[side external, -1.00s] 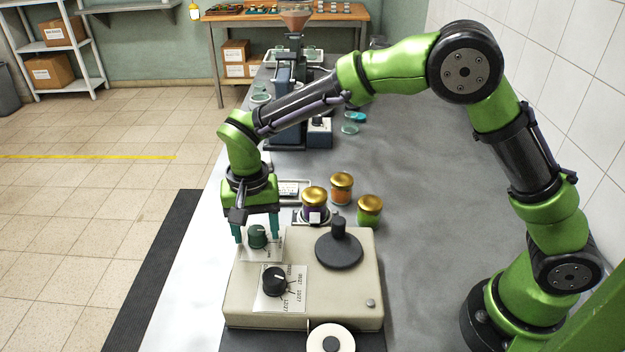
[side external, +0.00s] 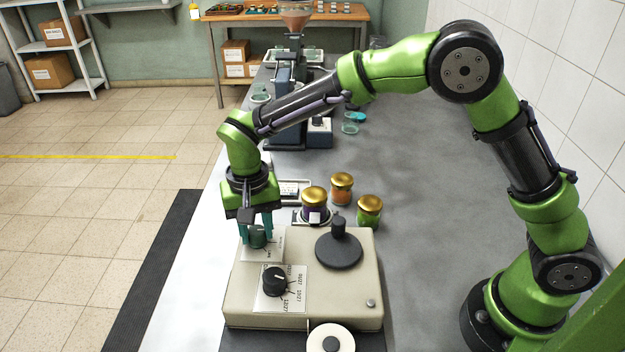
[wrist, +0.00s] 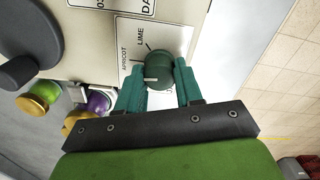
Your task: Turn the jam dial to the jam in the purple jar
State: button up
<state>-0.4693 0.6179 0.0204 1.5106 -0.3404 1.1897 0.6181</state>
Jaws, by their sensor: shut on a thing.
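The jam dial (side external: 259,241) is a dark green knob on a white plate at the far left of the beige machine. My gripper (side external: 256,235) points down and is shut on this dial, one finger on each side. In the wrist view the dial (wrist: 158,74) sits between the teal fingers. Its white mark lies toward the left, near APRICOT; LIME is printed above, and a third label is mostly hidden. The purple jar (side external: 314,207) has a gold lid and a white tag and stands on a small stand behind the machine.
An orange jar (side external: 341,189) and a green jar (side external: 369,211) stand near the purple one. A black dial (side external: 275,281) and a dark round part with a raised knob (side external: 339,247) are on the machine (side external: 345,300). The bench (side external: 430,185) right of the jars is clear.

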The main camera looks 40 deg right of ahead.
aim_at(255, 229)
jog(key=n, duration=0.4)
jog(key=shift+n, duration=2.1)
jog(key=o, duration=1)
jog(key=shift+o, duration=0.2)
notch_tip(255, 229, up, 17)
jog(key=shift+w, duration=0.1)
